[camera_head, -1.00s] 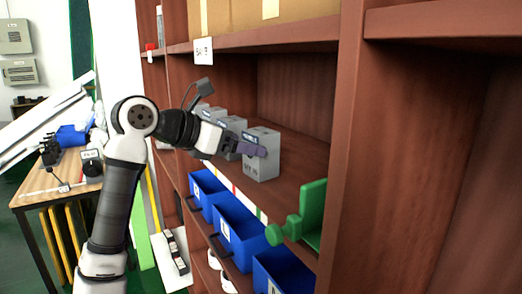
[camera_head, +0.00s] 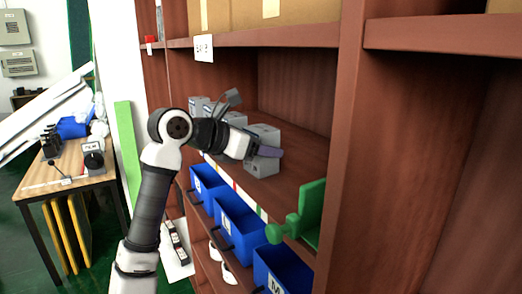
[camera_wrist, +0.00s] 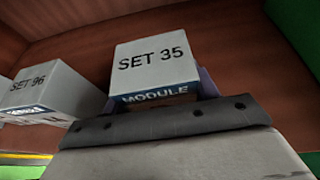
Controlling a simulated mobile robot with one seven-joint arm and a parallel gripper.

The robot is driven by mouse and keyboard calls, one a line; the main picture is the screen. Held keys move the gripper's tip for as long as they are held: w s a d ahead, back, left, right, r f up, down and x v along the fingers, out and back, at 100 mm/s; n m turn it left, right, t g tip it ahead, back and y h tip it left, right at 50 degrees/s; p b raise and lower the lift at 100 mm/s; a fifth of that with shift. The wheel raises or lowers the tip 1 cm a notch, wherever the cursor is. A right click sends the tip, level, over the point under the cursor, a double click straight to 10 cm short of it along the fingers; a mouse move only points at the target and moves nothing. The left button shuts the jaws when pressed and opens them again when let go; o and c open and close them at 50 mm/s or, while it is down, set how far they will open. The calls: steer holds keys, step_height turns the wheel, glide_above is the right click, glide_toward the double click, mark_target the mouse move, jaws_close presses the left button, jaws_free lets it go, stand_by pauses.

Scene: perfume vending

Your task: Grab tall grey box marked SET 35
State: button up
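The tall grey box marked SET 35 (camera_wrist: 152,62) stands upright on the brown shelf in the wrist view, its marked face and a blue MODULE label towards me. It also shows in the head view as the nearest grey box (camera_head: 262,167), partly covered by my gripper (camera_head: 266,151). In the wrist view, purple fingers of my gripper (camera_wrist: 158,97) show at both sides of the box. The right finger shows more than the left. I cannot tell whether they press on it. Another grey box, marked SET 96 (camera_wrist: 45,92), stands to its left.
More grey boxes (camera_head: 197,105) stand farther along the shelf (camera_head: 300,150). A green object (camera_head: 312,212) stands on the shelf's right part, near an upright panel (camera_head: 345,130). Blue bins (camera_head: 237,228) hang below the shelf edge. An upper shelf (camera_head: 290,35) is above.

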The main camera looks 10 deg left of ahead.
steer(key=c, duration=0.5)
steer(key=shift+o, duration=0.2)
steer(key=shift+r, duration=0.15)
